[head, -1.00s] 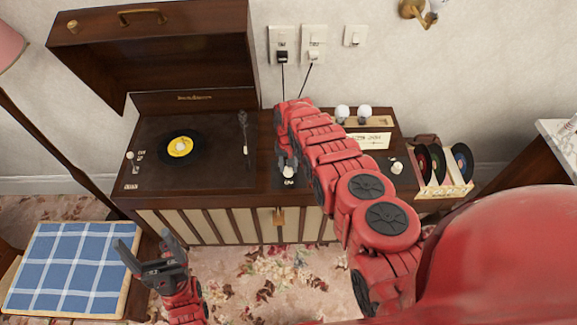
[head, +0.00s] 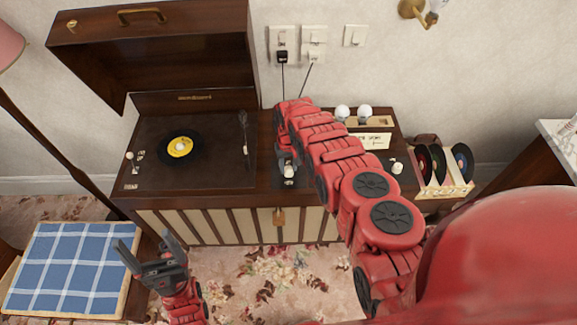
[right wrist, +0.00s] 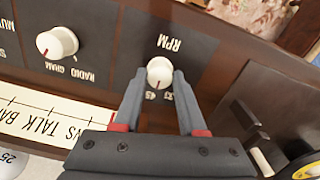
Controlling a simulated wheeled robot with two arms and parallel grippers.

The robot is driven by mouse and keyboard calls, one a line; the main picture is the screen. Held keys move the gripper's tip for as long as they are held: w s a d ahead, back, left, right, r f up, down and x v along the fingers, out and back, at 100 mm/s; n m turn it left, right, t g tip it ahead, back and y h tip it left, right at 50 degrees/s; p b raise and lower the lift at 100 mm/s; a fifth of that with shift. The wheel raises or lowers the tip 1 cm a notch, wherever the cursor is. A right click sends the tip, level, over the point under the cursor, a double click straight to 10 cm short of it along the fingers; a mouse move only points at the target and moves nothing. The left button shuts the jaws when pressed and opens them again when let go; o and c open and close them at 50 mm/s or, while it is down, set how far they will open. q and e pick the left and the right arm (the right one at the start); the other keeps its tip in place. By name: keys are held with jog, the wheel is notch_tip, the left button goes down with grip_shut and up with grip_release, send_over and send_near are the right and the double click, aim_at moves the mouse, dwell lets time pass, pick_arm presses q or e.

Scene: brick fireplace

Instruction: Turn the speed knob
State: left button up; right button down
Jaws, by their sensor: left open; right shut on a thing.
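The speed knob (right wrist: 159,72) is a small round white knob under the label RPM, with 45 and 33 printed beside it. Its red mark points toward the 45 side in the right wrist view. My right gripper (right wrist: 158,78) is shut on the knob, one fingertip at each side. In the head view the knob (head: 289,172) shows at the fingertips of my right gripper (head: 288,164), on the console's dark control panel. My left gripper (head: 150,247) is open and empty, low at the left, in front of the console and apart from it.
A turntable with a black record (head: 181,147) stands left of the knob under a raised lid (head: 155,50). A radio/gram knob (right wrist: 57,43) is close by. A record rack (head: 440,180) stands at the right, a blue checked cushion (head: 70,265) at the left.

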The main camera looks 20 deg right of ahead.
jog(key=shift+c, duration=2.4)
grip_release()
jog(key=shift+r, duration=0.15)
jog(key=shift+r, duration=0.2)
notch_tip(320, 180, up, 11)
jog(key=b, duration=0.2)
notch_tip(320, 180, up, 6)
jog(key=p, duration=0.5)
send_over(289, 168)
jog(key=shift+a+f, duration=0.1)
jog(key=shift+f, duration=0.1)
